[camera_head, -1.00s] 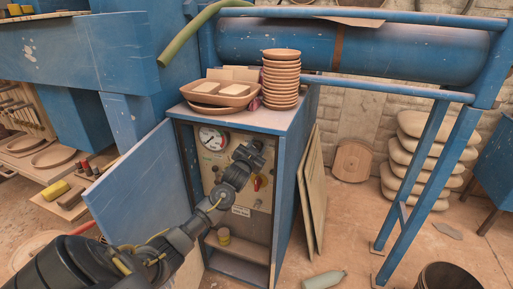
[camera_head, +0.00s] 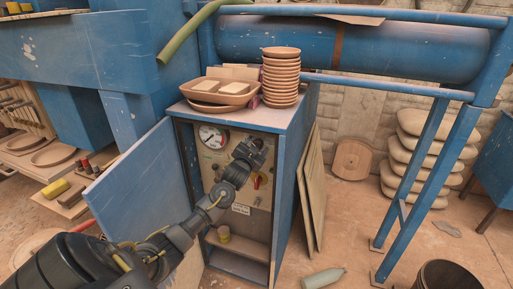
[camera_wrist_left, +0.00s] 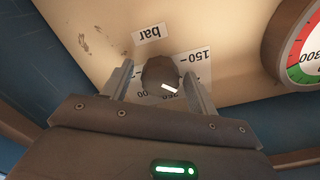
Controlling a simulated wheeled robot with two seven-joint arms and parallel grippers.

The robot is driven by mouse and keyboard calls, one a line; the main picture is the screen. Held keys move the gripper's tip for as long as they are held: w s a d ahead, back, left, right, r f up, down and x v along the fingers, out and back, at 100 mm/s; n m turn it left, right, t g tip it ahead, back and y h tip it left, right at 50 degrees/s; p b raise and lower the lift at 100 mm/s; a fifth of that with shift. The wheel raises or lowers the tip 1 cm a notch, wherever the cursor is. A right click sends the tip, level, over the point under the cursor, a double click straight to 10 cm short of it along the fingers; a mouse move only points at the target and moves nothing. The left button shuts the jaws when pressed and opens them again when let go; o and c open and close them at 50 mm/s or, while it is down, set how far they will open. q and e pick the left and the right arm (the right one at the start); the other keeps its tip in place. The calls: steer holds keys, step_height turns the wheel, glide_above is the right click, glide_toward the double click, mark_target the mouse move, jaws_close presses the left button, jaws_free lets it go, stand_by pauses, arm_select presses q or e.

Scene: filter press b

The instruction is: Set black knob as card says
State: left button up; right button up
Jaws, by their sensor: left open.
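The black knob (camera_wrist_left: 160,73) shows in the left wrist view as a dark round knob with a white pointer mark. It sits on a beige panel with a printed scale (camera_wrist_left: 195,62); "150" is legible upside down, and other numbers are partly covered. My left gripper (camera_wrist_left: 158,80) is open, one finger on either side of the knob; I cannot tell whether they touch it. In the head view my left gripper (camera_head: 254,148) is at the cabinet panel and hides the knob. A small white card (camera_head: 240,209) is on the panel, its text too small to read. My right gripper is not in view.
A pressure gauge (camera_head: 212,137) is left of the gripper, and a red-handled valve (camera_head: 257,181) is just below it. The blue cabinet door (camera_head: 135,190) stands open at the left. Stacked dishes (camera_head: 281,78) and a tray (camera_head: 220,93) are on top.

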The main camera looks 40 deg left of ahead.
arm_select(q)
steer(key=shift+s, duration=0.1)
steer(key=b+v, duration=0.1)
steer(key=v, duration=0.9)
steer(key=shift+s+b, duration=0.25)
steer(key=shift+b, duration=0.05)
steer(key=shift+d, duration=0.15)
